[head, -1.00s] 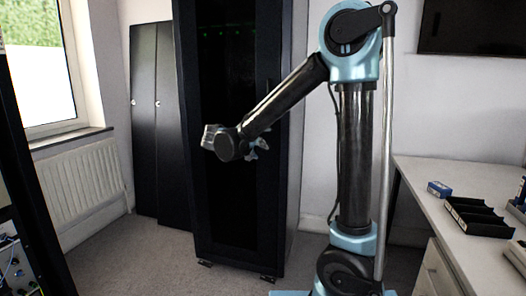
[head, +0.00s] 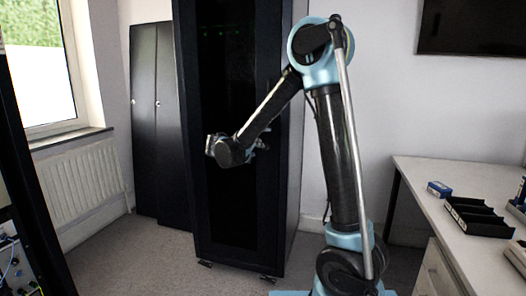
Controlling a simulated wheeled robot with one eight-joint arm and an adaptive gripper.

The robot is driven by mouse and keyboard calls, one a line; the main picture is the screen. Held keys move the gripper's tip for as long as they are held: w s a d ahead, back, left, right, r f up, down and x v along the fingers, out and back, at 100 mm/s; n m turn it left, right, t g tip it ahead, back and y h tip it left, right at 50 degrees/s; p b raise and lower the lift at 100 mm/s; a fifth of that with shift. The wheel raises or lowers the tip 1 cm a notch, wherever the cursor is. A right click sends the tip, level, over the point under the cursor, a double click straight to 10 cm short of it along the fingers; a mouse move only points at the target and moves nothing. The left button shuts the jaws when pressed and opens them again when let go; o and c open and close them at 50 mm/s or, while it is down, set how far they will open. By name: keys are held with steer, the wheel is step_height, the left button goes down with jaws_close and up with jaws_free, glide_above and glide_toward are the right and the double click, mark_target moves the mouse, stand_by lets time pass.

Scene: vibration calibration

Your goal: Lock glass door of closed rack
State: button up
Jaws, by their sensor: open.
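The tall black rack (head: 265,225) stands against the back wall, and its dark glass door (head: 222,205) is closed on the side facing me. My arm crosses in front of the door's right edge. The door's handle or lock cannot be made out; that edge is partly covered by my arm. My gripper (head: 261,146) is in front of the door at about mid-height, small and partly hidden behind my wrist. It is open and holds nothing that I can see. Whether it touches the door cannot be told.
Two black panels (head: 157,120) lean on the wall left of the rack, beside a radiator (head: 85,178) under the window. A white bench (head: 455,215) with a black tray (head: 478,217) and a small blue box (head: 439,189) stands at the right. The floor before the rack is clear.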

mark_target(265, 148)
steer(key=x, duration=0.8)
steer(key=shift+r, duration=0.1)
steer(key=shift+c, duration=0.3)
steer(key=shift+s, duration=0.1)
jaws_close()
